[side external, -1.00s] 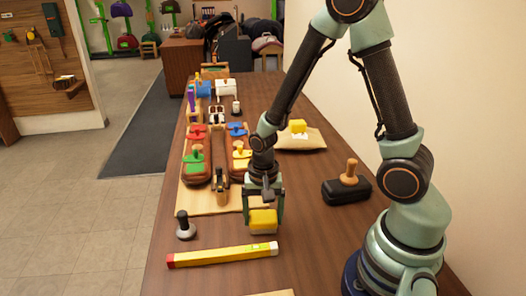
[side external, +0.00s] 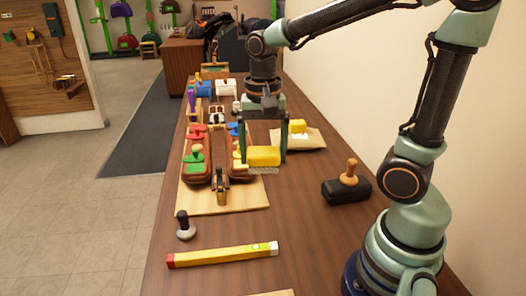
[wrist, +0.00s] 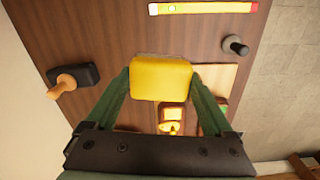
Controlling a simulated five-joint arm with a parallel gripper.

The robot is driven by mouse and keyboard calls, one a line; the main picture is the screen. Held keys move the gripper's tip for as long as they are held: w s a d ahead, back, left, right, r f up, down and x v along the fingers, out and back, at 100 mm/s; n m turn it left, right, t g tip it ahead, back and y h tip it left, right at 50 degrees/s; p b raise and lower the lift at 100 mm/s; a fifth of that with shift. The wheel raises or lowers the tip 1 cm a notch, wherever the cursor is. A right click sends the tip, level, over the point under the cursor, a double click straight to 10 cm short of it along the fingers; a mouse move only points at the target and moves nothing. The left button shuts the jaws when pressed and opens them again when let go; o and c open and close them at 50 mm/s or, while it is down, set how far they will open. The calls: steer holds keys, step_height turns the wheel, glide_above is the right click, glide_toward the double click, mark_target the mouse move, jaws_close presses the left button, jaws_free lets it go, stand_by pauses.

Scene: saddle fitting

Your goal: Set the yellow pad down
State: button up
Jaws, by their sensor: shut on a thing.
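The yellow pad (side external: 264,156) is held between the two fingers of my gripper (side external: 263,154), above the table beside the wooden board. A pale speckled strip shows just under the pad; I cannot tell whether it is the pad's underside or something below it. In the wrist view the yellow pad (wrist: 160,80) sits between the fingertips of my gripper (wrist: 160,76), and it hides part of the table. A second yellow block (side external: 298,126) rests on a beige cushion-like piece (side external: 312,139) behind my gripper.
The wooden board (side external: 222,203) carries brown saddle-like forms with red, green and blue knobbed pieces. A black block with a wooden knob (side external: 347,188) stands at right. A grey-based stamp (side external: 185,227) and a yellow level (side external: 222,255) lie in front. The table's middle front is clear.

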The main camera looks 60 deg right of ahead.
steer(key=shift+w+d+r, duration=0.15)
steer(key=shift+d+r, duration=0.05)
steer(key=shift+r, duration=0.2)
steer(key=w+d+n, duration=0.1)
steer(key=w+d, duration=0.2)
steer(key=d, duration=0.7)
steer(key=w+d+n, duration=0.1)
steer(key=w+d, duration=0.1)
steer(key=d, duration=0.7)
steer(key=f, duration=1.9)
steer(key=shift+w+d+f, duration=0.15)
steer(key=shift+d+f, duration=0.05)
steer(key=shift+f, duration=0.05)
steer(key=shift+f, duration=0.2)
steer(key=o, duration=1.1)
steer(key=shift+r, duration=0.15)
